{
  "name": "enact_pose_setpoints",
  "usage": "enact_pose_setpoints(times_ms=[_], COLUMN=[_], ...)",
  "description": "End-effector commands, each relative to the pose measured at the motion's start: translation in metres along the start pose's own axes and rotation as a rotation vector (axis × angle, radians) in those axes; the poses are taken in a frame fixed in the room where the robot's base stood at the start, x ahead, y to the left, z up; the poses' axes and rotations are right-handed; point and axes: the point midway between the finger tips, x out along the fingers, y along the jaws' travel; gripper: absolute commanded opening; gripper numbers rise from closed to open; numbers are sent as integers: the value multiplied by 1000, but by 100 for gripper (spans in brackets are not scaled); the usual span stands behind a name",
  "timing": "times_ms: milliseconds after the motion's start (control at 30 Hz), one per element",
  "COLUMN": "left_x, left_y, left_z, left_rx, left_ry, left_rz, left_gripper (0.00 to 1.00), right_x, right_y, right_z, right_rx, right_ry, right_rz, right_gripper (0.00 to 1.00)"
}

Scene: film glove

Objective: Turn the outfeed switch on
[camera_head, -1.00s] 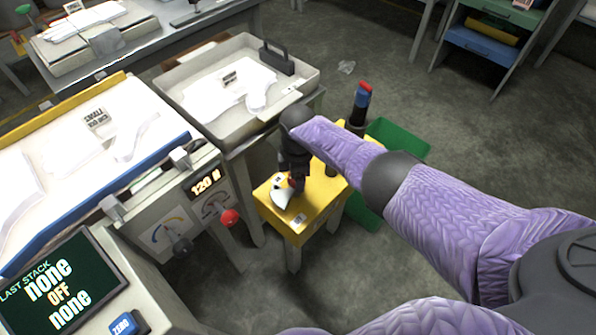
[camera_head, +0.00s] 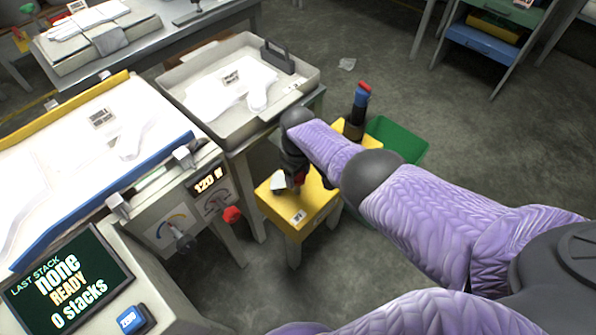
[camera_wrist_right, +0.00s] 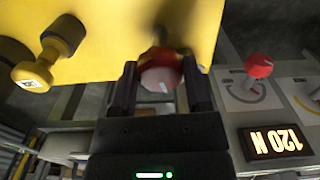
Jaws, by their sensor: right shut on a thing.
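My right gripper (camera_head: 294,178) is down at the yellow stand (camera_head: 309,218), partly hidden by my purple arm. In the right wrist view, my right gripper (camera_wrist_right: 160,88) is shut on a red knob (camera_wrist_right: 161,77) with a white mark, one finger on each side, against the yellow stand (camera_wrist_right: 150,22). I cannot read a label on this knob. A small white piece (camera_head: 278,182) shows beside the gripper. The screen (camera_head: 68,282) at lower left reads "none", "READY" and "0 stacks". My left gripper is not in view.
A panel showing 120 N (camera_head: 208,180) has a red knob (camera_head: 232,215) close left of the stand. A grey tray (camera_head: 178,82) stands behind it. A dark post with a red and blue top (camera_head: 360,97) and a green bin (camera_head: 400,142) are right. A yellow-handled piece (camera_wrist_right: 40,65) juts from the stand.

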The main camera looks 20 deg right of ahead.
Motion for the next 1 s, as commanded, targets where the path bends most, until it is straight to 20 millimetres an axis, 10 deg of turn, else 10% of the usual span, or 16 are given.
enact_pose_setpoints(times_ms=[967,1000], left_x=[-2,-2], left_y=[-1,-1], left_z=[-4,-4], left_rx=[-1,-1], left_ry=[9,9], left_rz=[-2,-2], left_gripper=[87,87], right_x=[0,0], right_y=[0,0], right_z=[0,0], right_rx=[196,196], right_ry=[1,1], right_rz=[0,0], right_gripper=[2,67])
